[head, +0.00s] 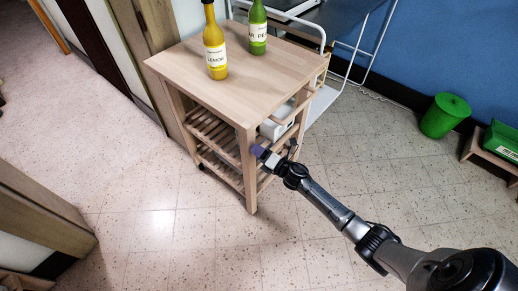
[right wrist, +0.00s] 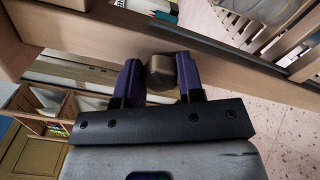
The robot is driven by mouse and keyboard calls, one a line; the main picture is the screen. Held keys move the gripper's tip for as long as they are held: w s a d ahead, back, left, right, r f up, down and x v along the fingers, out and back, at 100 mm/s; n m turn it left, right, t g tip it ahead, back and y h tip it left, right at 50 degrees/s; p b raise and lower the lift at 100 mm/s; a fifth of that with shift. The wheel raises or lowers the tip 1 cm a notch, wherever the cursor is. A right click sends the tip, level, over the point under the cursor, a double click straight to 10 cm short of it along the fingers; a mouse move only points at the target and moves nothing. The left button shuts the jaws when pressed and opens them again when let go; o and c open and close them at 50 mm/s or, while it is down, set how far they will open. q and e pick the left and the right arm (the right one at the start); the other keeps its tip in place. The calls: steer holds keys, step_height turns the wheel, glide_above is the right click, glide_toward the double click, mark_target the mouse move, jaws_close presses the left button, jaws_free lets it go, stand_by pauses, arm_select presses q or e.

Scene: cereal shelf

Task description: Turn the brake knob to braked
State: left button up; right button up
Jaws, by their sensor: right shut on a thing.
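The brake knob (right wrist: 160,70) is a small brown block on the wooden cart frame in the right wrist view. My right gripper (right wrist: 160,78) has its two purple fingers on either side of it, shut on it. In the head view my right gripper (head: 259,152) is at the cart's near right leg, below the top, and hides the knob. The wooden cart (head: 232,92) stands upright on the floor. I cannot tell which setting the knob points to. My left gripper is not in view.
A yellow bottle (head: 214,48) and a green bottle (head: 257,30) stand on the cart top. Slatted shelves (head: 217,135) are below. A green bin (head: 444,116) and a small wooden stand (head: 490,152) are at the right. The tiled floor in front is clear.

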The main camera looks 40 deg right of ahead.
steer(key=m+p, duration=0.2)
steer(key=m, duration=0.2)
steer(key=shift+m, duration=0.3)
steer(key=shift+f+m+p, duration=0.1)
steer(key=shift+m+p, duration=0.85)
steer(key=shift+m, duration=0.85)
steer(key=o, duration=0.9)
